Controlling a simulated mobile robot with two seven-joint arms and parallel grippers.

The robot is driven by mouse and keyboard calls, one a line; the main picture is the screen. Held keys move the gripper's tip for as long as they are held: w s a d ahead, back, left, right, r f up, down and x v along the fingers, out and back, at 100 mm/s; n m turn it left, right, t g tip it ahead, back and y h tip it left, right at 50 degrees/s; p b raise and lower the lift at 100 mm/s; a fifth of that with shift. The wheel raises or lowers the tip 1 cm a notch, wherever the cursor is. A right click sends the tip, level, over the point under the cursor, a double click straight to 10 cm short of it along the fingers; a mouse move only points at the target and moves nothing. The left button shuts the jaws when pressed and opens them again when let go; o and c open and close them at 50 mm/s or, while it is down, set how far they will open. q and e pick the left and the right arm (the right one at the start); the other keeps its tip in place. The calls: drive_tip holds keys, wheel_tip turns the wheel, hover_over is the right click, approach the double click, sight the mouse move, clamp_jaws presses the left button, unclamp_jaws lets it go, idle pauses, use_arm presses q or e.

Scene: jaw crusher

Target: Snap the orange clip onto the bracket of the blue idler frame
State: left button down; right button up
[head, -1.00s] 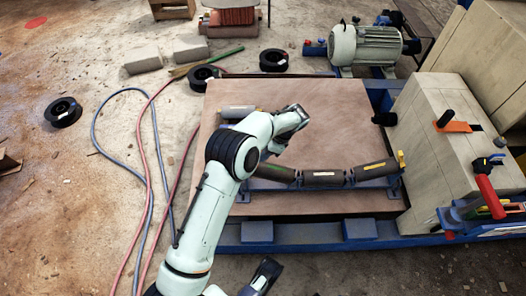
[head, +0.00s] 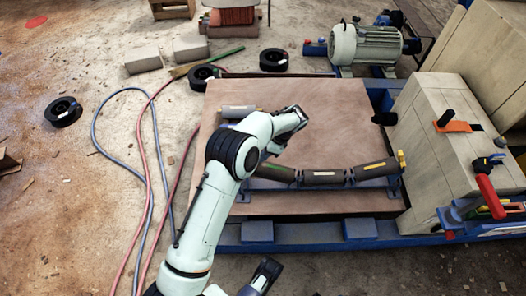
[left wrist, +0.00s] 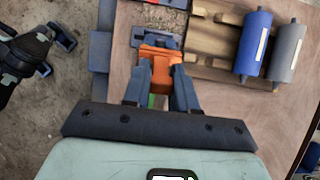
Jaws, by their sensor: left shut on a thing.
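My left gripper (left wrist: 160,82) is shut on the orange clip (left wrist: 160,68) in the left wrist view, with one finger on each side of it. In the head view the blue idler frame (head: 375,184) lies on the wooden board with grey rollers (head: 323,177).
The left wrist view shows a blue roller (left wrist: 253,45) and a grey roller (left wrist: 288,52) on wooden strips. A pale block (head: 435,150) with clamps stands right of the board (head: 330,100). Hoses (head: 150,190) lie left. The board's back middle is clear.

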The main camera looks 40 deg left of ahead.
use_arm(q)
drive_tip(key=shift+x, duration=1.25)
use_arm(e)
drive_tip(key=shift+f, duration=0.3)
use_arm(q)
drive_tip(key=c, duration=0.8)
unclamp_jaws()
drive_tip(key=p+v, duration=0.1)
drive_tip(key=v, duration=1.2)
drive_tip(key=shift+d+r+p, duration=0.15)
drive_tip(key=shift+p, duration=0.25)
use_arm(e)
drive_tip(key=shift+g, duration=0.6)
drive_tip(key=s+r, duration=0.1)
drive_tip(key=s+a, duration=0.1)
drive_tip(key=s+r, duration=0.1)
drive_tip(key=shift+s+a+r, duration=0.15)
drive_tip(key=shift+a+r, duration=0.15)
drive_tip(key=shift+a, duration=0.05)
